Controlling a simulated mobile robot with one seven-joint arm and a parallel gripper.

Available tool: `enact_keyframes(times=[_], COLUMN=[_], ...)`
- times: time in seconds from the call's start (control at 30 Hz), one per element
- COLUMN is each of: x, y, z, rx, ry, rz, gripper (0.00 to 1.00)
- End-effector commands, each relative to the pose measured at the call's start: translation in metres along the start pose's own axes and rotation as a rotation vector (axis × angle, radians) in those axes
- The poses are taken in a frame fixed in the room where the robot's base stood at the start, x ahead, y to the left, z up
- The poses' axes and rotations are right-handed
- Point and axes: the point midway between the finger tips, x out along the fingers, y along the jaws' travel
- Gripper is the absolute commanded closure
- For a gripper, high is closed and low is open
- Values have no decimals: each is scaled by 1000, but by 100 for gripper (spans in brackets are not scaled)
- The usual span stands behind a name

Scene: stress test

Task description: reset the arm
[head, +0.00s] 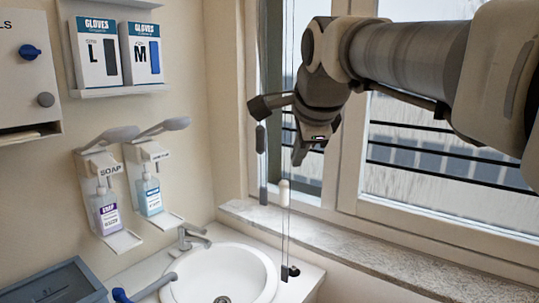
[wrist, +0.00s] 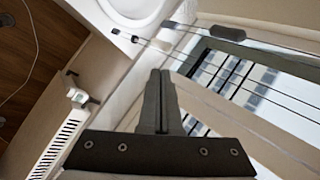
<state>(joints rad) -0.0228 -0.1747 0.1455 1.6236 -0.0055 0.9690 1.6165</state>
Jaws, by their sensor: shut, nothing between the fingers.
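My arm (head: 410,55) reaches in from the upper right of the head view, in front of the window. My gripper (head: 299,157) hangs from its end, fingers pointing down, above the window sill and to the right of the sink. In the wrist view the two dark fingers of my gripper (wrist: 160,75) lie together with nothing between them. I see no object held.
A white sink (head: 225,275) with a tap (head: 190,236) stands below left. Thin hanging cords with a pale weight (head: 284,192) run close to my gripper. A stone sill (head: 350,238) lies under the window. A radiator (wrist: 55,150) shows in the wrist view.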

Motion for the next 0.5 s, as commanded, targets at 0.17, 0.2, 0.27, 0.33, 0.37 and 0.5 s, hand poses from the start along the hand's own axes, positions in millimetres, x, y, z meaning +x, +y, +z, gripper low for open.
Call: enact_keyframes(times=[0.17, 0.2, 0.27, 0.33, 0.37, 0.5], x=[-4, -4, -5, -6, -6, -10], y=[-5, -5, -4, 0, 4, 39], z=[-3, -4, -4, -6, -6, -15], rx=[1, 1, -4, -28, -48, -227], ry=[0, 0, 0, 3, 5, 19], rz=[0, 0, 1, 5, 8, 39], gripper=[100, 100, 100, 100, 100, 100])
